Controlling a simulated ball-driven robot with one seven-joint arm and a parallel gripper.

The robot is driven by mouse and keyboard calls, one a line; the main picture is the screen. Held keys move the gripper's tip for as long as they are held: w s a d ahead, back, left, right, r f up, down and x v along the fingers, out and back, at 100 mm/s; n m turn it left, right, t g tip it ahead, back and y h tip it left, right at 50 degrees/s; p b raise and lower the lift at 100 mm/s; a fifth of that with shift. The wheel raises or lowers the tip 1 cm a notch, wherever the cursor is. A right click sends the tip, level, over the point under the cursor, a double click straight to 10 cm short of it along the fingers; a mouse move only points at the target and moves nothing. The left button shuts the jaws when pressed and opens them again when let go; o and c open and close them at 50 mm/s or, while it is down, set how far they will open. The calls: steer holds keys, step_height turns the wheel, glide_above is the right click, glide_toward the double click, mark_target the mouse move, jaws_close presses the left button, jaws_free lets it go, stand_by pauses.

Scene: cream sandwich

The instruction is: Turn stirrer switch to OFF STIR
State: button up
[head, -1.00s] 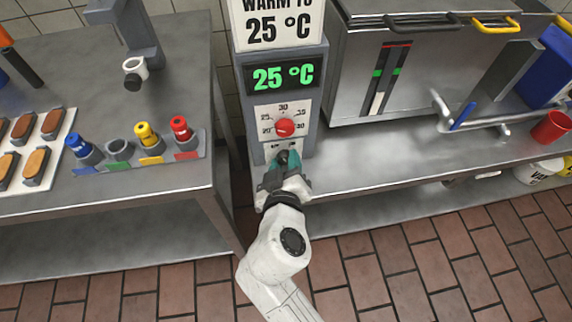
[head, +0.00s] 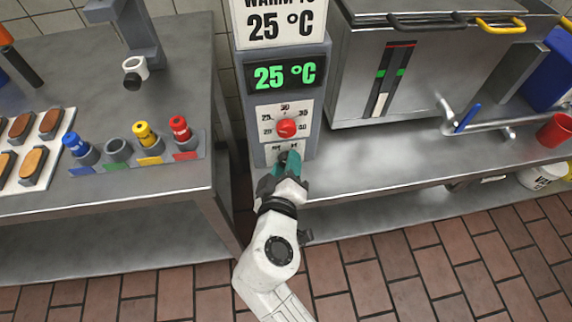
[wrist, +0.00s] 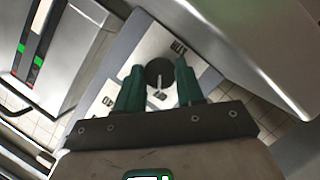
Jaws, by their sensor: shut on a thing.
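The stirrer switch is a dark round knob (wrist: 160,72) with a pale pointer line, on a white plate at the bottom of the grey control box (head: 313,70). My gripper (wrist: 159,76) is shut on this knob, with one teal finger on each side. In the head view my gripper (head: 284,164) covers most of the switch and its plate. I cannot read either surely.
A red dial (head: 287,128) sits just above my gripper, under a display reading 25 °C (head: 284,75). A steel tank (head: 430,65) stands right of the box. A bench with colored bottles (head: 145,135) is on the left.

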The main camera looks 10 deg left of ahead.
steer(key=o, duration=1)
steer(key=shift+o, duration=0.2)
steer(key=shift+s, duration=0.1)
steer(key=v, duration=1)
steer(key=shift+s, duration=0.3)
steer(key=shift+r, duration=0.1)
steer(key=s+d+f+m+g+h+p, duration=0.1)
steer(key=d+f+m+g+h+p, duration=0.2)
steer(key=d, duration=0.7)
steer(key=d+f+m+g+h+p, duration=0.1)
steer(key=d+f+m+g+p, duration=0.2)
steer(key=d, duration=0.8)
steer(key=s+d+m+g+y+p, duration=0.4)
steer(key=s+d+g, duration=0.4)
steer(key=s, duration=0.7)
steer(key=shift+d+f, duration=0.25)
steer(key=shift+d, duration=0.95)
